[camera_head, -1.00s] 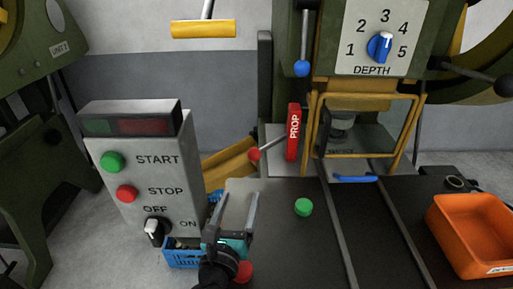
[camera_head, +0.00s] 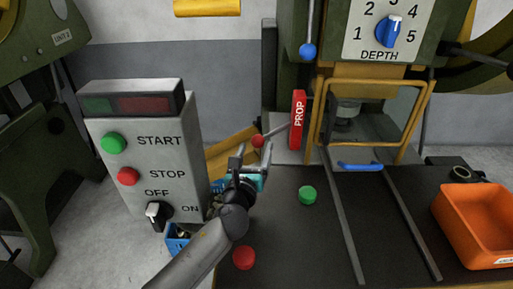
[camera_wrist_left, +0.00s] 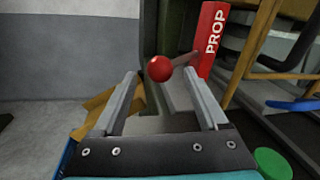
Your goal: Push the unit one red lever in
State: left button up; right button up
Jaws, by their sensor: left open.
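The red lever is a thin rod with a red ball knob (camera_head: 258,142), beside the red PROP block on the press. It also shows in the left wrist view (camera_wrist_left: 159,68), with its rod running right towards the PROP block. My left gripper (camera_head: 254,153) is open, at the front side of the knob. In the left wrist view the knob appears between the two fingertips, apparently beyond them. I cannot tell whether either finger touches it. My right gripper is not in view.
The red PROP block (camera_head: 298,120) stands right of the lever. A framed guard (camera_head: 322,112) with a blue handle (camera_head: 360,166) is further right. A control box (camera_head: 150,185) stands left of my arm. Green (camera_head: 307,195) and red (camera_head: 244,258) buttons sit on the dark table. An orange bin (camera_head: 480,225) is at right.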

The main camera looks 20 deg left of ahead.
pick_arm(q)
jog(key=shift+w+a, duration=0.1)
jog(key=shift+w, duration=1.15)
grip_shut()
dwell(0.6)
